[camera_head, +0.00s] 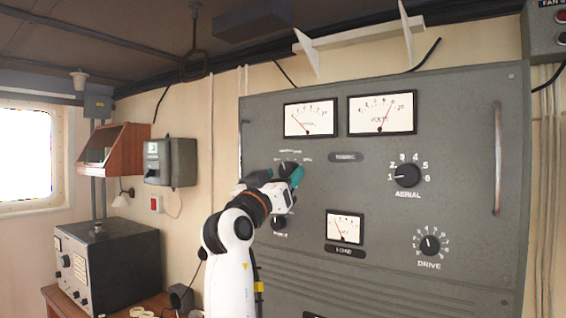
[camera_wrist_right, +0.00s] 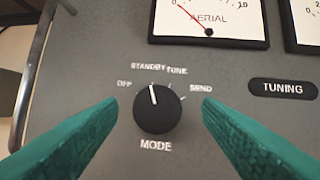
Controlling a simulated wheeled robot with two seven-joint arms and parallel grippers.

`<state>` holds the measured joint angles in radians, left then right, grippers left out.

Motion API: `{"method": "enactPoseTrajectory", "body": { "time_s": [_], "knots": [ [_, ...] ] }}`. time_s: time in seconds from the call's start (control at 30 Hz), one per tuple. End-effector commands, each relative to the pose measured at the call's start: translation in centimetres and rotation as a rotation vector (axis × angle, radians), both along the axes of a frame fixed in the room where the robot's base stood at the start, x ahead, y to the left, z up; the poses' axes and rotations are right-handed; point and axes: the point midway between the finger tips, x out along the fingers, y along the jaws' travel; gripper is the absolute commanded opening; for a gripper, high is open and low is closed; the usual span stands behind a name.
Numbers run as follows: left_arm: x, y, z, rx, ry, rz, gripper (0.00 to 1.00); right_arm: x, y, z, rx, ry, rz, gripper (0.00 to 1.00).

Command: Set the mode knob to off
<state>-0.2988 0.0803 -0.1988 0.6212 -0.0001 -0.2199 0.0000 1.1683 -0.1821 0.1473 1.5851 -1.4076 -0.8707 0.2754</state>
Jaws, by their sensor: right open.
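The black mode knob (camera_wrist_right: 158,108) is in the middle of the right wrist view, above the word MODE. Its white pointer line points up and slightly left, near STANDBY; OFF is printed to its left, TUNE and SEND to its right. My right gripper (camera_wrist_right: 160,140) is open, with one teal finger on each side of the knob and gaps between. In the head view my right gripper (camera_head: 294,180) is at the panel and partly covers the mode knob (camera_head: 287,167). My left gripper is not in view.
The grey panel (camera_head: 460,110) also carries an AERIAL knob (camera_head: 407,175), a DRIVE knob (camera_head: 430,245), a LOAD meter (camera_head: 345,227) and two upper meters. A vertical handle (camera_head: 497,158) stands at the panel's right. Another knob (camera_head: 279,223) sits below my right gripper.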

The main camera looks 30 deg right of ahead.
Motion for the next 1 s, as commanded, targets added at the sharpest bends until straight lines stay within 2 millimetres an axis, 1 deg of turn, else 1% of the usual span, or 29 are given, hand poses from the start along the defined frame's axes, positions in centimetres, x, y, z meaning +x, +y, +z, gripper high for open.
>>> {"method": "enactPoseTrajectory", "body": {
  "time_s": [0.03, 0.17, 0.43, 0.67, 0.7, 1.0],
  "knots": [
    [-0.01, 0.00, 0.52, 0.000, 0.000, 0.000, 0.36, 0.25, -0.38, 0.39, 0.000, 0.002, 0.000, 0.60],
    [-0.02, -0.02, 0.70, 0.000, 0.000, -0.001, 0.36, 0.53, -0.88, 0.42, 0.001, 0.000, 0.001, 0.60],
    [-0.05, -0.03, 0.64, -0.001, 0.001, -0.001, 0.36, 0.56, -0.95, 0.34, 0.001, 0.000, 0.001, 0.60],
    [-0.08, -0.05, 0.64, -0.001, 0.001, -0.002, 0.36, 0.56, -0.92, 0.34, 0.001, 0.000, 0.001, 0.22],
    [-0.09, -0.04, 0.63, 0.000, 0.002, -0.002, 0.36, 0.56, -0.92, 0.34, 0.001, 0.000, 0.002, 0.16],
    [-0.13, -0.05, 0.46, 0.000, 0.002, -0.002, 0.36, 0.52, -0.94, 0.31, -0.014, 0.037, 0.002, 0.15]
  ]
}}
